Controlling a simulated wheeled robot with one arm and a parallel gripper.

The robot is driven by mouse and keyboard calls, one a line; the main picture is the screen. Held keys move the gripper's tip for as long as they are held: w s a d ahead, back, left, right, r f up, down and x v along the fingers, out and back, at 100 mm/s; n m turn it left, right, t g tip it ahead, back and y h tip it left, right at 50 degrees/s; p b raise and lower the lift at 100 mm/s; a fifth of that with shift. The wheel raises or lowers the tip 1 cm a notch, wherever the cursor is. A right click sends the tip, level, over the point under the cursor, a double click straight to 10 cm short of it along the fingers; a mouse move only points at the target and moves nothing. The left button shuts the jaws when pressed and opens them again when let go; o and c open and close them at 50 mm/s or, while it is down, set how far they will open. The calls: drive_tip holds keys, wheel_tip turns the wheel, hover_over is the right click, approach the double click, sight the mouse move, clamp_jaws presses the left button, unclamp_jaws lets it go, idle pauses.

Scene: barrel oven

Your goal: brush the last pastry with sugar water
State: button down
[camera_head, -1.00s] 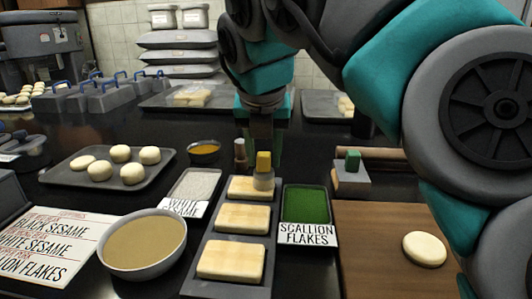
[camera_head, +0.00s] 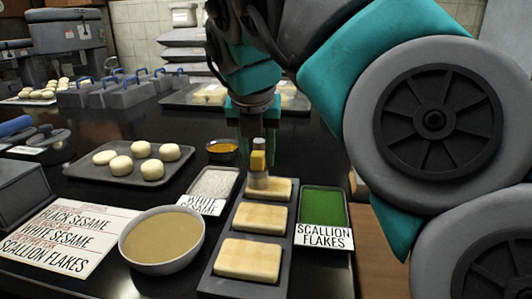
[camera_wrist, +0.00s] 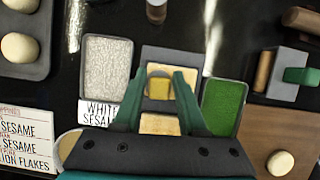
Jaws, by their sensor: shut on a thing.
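My gripper (camera_head: 258,152) is shut on a brush (camera_head: 258,160) with a yellow upper part and pale bristles. The brush is upright, its bristles at the left part of the far pastry (camera_head: 278,188); I cannot tell whether they touch it. In the wrist view the yellow part (camera_wrist: 159,88) shows between the fingers. The middle pastry (camera_head: 260,216) and near pastry (camera_head: 248,258) lie behind one another on a dark narrow tray (camera_head: 228,286). All three are pale rectangles. A grey bowl (camera_head: 165,267) of tan liquid stands left of the tray.
White sesame (camera_head: 215,182) lies left of the tray and green scallion flakes (camera_head: 322,203) right. A small bowl of orange liquid (camera_head: 222,149) and a small cylinder (camera_wrist: 156,10) stand beyond. A tray of round buns (camera_head: 100,182) is further left. A labelled card (camera_head: 62,232) lies front left.

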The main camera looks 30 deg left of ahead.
drive_tip(key=shift+s+a, duration=0.2)
drive_tip(key=shift+a, duration=0.35)
drive_tip(key=shift+d, duration=0.15)
drive_tip(key=shift+w+d+r, duration=0.1)
drive_tip(key=shift+w+d, duration=0.2)
drive_tip(key=shift+d, duration=0.4)
drive_tip(key=shift+w+d, duration=0.25)
drive_tip(key=shift+d, duration=0.45)
drive_tip(key=shift+d, duration=0.1)
drive_tip(key=shift+w+d+b, duration=0.2)
drive_tip(key=shift+w+d, duration=0.05)
drive_tip(key=shift+d, duration=0.45)
drive_tip(key=shift+w+d+b, duration=0.2)
drive_tip(key=shift+d, duration=0.45)
drive_tip(key=shift+s, duration=0.1)
